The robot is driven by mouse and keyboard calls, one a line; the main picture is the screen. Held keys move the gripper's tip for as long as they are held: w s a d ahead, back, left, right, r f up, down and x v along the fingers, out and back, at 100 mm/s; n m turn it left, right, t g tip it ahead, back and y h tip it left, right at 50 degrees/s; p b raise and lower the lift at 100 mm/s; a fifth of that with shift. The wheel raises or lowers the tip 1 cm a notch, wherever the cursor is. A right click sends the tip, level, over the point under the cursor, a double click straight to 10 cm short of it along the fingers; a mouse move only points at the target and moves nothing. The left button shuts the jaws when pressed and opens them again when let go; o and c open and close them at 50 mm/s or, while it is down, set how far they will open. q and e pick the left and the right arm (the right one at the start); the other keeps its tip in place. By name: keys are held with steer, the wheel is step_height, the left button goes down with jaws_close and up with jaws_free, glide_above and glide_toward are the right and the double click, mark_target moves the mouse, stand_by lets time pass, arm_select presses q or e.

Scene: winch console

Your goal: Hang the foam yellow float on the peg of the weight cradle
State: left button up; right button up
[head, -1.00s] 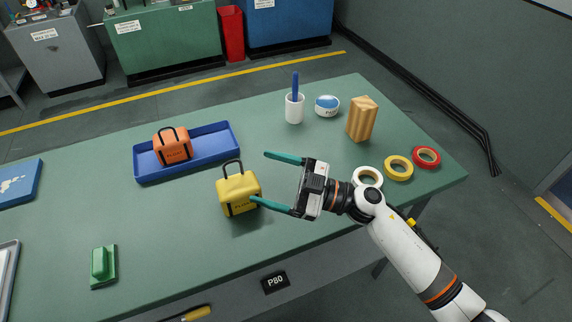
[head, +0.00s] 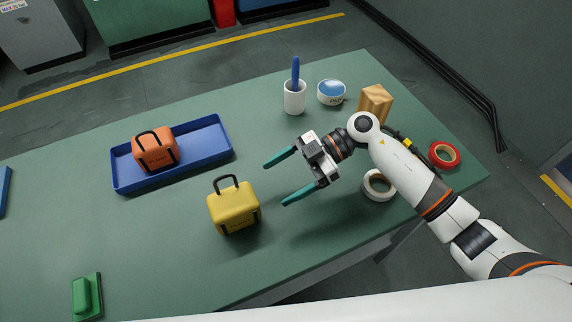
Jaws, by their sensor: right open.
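The yellow float (head: 235,208), a boxy piece with a black loop handle on top, stands upright on the green table. My right gripper (head: 275,183) is open and empty to the right of the float. Its teal fingers point left, and a gap shows between them and the float. I cannot make out a weight cradle or its peg in this view. My left gripper is not in view.
A blue tray (head: 212,161) holds an orange boxy piece (head: 156,149) with a black handle. A white cup (head: 294,98), a blue-and-white round item (head: 331,92), a wooden block (head: 374,103), and tape rolls stand right. A green block (head: 82,298) lies front left.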

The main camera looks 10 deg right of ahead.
mark_target(255, 197)
steer(key=b+x, duration=0.1)
steer(key=x, duration=0.3)
steer(key=shift+s+b, duration=0.25)
steer(key=shift+b, duration=0.15)
steer(key=shift+a, duration=0.45)
steer(key=shift+p+x, duration=0.4)
steer(key=shift+x, duration=0.6)
steer(key=shift+s+f, duration=0.1)
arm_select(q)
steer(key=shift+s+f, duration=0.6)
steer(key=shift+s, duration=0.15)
arm_select(e)
steer(key=shift+a, duration=0.15)
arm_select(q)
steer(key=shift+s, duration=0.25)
arm_select(e)
steer(key=c, duration=0.8)
steer(key=shift+o, duration=0.2)
step_height(255, 197, up, 8)
steer(key=p, duration=0.9)
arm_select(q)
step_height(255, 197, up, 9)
